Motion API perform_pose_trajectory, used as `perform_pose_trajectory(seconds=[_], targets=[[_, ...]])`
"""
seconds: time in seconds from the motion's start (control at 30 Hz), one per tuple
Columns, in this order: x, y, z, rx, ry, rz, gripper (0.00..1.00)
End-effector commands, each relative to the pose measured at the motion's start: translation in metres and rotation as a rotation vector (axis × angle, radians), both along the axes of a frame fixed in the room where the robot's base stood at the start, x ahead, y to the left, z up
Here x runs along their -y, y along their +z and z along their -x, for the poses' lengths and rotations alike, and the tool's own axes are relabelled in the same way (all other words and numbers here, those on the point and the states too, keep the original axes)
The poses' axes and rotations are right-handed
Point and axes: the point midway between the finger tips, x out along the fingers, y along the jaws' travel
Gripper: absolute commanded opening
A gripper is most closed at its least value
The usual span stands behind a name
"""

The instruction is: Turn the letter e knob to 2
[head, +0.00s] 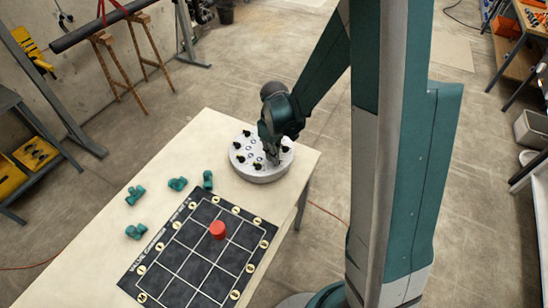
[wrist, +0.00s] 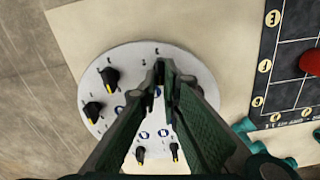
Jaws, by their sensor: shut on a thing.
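The round grey knob panel (head: 261,174) stands near the far right end of the table. It carries several black knobs with yellow pointer marks and blue round labels. My gripper (head: 272,157) is over the right part of the panel, pointing down. In the wrist view, the panel (wrist: 125,70) shows below my gripper (wrist: 167,75), whose fingers are close together at the panel's upper middle. The fingers are shut on a knob that they hide. Black knobs (wrist: 110,76) stand free to the left. The letters and numbers are too small to read.
A dark gridded board (head: 195,262) with numbered round marks lies on the table (head: 95,222). A red cylinder (head: 217,230) stands on it. Several green pipe fittings (head: 177,184) lie left of the panel. The table's edge is close behind the panel.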

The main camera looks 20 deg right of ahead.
Motion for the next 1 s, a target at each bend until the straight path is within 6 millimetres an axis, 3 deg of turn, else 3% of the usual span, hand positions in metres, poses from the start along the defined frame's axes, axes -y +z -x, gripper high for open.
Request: perform_pose_trajectory(seconds=[1.0], targets=[[0.0096, -0.0014, -0.0011, 0.0, -0.942, 0.0, 0.0]])
